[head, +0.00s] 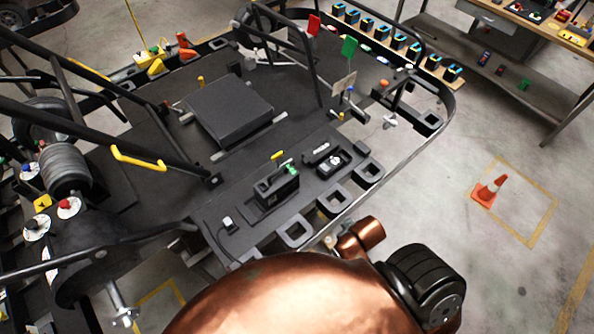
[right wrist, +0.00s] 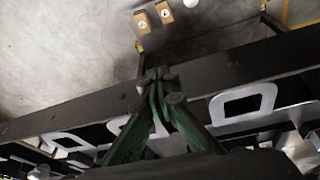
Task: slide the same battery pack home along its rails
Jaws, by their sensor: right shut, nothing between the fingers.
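A black block (head: 276,186) with a green piece on its top edge stands upright on a dark base on the kart's side deck. It looks like the battery pack, but its rails cannot be made out clearly. A larger flat dark box (head: 228,109) lies between two grey bars farther back; I cannot tell if this is the pack instead. My right gripper (right wrist: 158,80) shows its green fingers shut and empty, tips together, in front of a long dark bar (right wrist: 235,65) in the right wrist view. No pack shows there. Neither gripper shows in the head view.
Black square loops (head: 333,201) line the deck's near edge. A handheld black device (head: 333,163) lies beside the block. A workbench (head: 530,35) is behind.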

